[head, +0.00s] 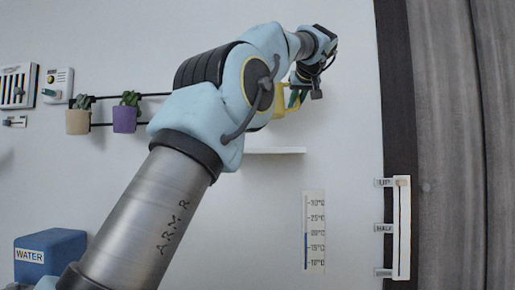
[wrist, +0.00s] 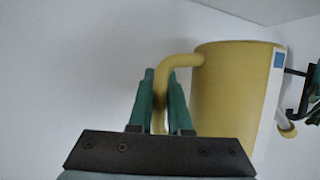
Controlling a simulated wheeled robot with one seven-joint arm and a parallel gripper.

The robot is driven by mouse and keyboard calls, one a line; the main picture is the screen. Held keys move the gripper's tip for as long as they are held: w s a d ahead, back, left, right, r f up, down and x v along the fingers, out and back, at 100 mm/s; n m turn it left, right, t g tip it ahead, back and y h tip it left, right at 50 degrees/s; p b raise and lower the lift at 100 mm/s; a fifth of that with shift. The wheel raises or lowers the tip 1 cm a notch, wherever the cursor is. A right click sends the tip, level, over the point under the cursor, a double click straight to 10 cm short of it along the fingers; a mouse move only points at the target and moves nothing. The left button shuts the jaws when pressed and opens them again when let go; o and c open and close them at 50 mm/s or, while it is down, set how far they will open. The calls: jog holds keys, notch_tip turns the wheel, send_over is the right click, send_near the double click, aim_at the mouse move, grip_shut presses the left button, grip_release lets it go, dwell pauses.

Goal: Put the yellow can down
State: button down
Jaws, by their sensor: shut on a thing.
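The yellow can (wrist: 225,95) fills the right of the wrist view. It is a yellow cylinder with a curved handle (wrist: 180,60) on its left side and a small blue and white patch on its right. My gripper (wrist: 162,78) has its two green fingers around this handle and is shut on it. In the head view the can (head: 287,103) shows only in part behind my arm, beside my gripper (head: 298,97). It hangs in front of the wall, above the white shelf (head: 274,150). Much of the can is hidden there.
A beige pot (head: 78,121) and a purple pot (head: 125,120) with plants hang on a black rail at left. A blue WATER box (head: 50,250) stands lower left. A thermometer (head: 314,232) and a lever panel (head: 402,228) are at right. The visible shelf top looks clear.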

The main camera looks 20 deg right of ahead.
jog(key=shift+s+d+r+y, duration=0.25)
jog(key=shift+s+d+y, duration=0.05)
jog(key=shift+s, duration=0.15)
jog(key=shift+f+b, duration=0.85)
jog(key=shift+f, duration=4.1)
jog(key=shift+f, duration=0.15)
jog(key=c, duration=0.8)
grip_release()
jog(key=shift+c, duration=0.2)
